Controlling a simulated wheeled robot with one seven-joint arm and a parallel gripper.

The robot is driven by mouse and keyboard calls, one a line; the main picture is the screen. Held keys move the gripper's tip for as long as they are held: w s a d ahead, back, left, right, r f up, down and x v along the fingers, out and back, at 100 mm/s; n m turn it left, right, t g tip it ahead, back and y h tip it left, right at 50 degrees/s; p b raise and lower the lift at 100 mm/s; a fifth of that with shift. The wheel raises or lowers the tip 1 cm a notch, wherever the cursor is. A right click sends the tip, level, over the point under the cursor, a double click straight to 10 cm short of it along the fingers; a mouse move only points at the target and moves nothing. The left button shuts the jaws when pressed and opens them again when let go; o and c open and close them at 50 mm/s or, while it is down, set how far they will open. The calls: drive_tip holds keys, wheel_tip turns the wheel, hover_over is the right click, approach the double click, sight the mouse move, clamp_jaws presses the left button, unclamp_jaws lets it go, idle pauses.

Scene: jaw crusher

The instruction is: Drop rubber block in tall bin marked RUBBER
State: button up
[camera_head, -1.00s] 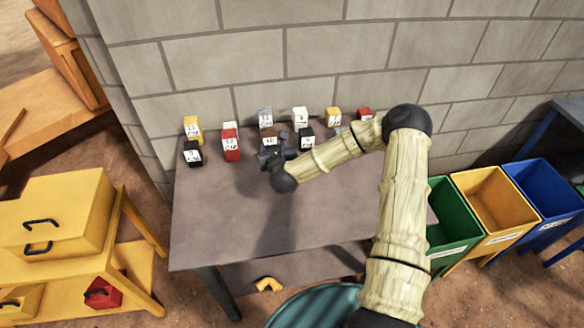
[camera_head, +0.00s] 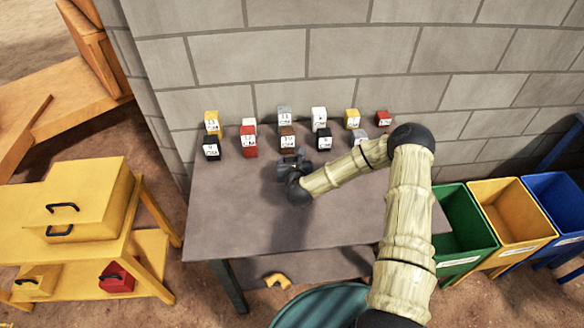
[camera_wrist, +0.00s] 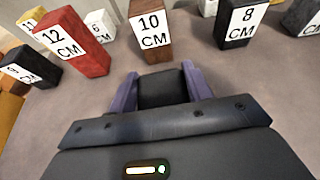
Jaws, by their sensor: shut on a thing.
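My gripper (camera_head: 290,163) is over the grey table, just in front of the row of labelled blocks. In the wrist view its purple fingers (camera_wrist: 161,88) are closed on a plain dark block (camera_wrist: 162,90), which looks black and shows no readable label from here. Several bins stand right of the table: a green bin (camera_head: 465,247), a yellow bin (camera_head: 516,235) and a blue bin (camera_head: 562,215). They carry white labels whose words are too small to read, so I cannot tell which one says RUBBER.
On the table (camera_head: 235,215), a brown block (camera_wrist: 151,30) marked 10 CM stands just beyond my gripper, between a red block (camera_wrist: 75,42) and a black block (camera_wrist: 240,25). A block wall rises behind. A yellow workbench (camera_head: 130,225) is at left. The table's front is clear.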

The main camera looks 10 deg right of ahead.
wheel_tip(320, 180, down, 3)
drive_tip(key=shift+d+r+p, duration=0.1)
drive_tip(key=shift+p, duration=0.3)
drive_tip(key=shift+f, duration=0.45)
drive_tip(key=shift+f, duration=0.15)
drive_tip(key=o, duration=1)
drive_tip(key=shift+s+r, duration=0.1)
drive_tip(key=shift+r, duration=0.1)
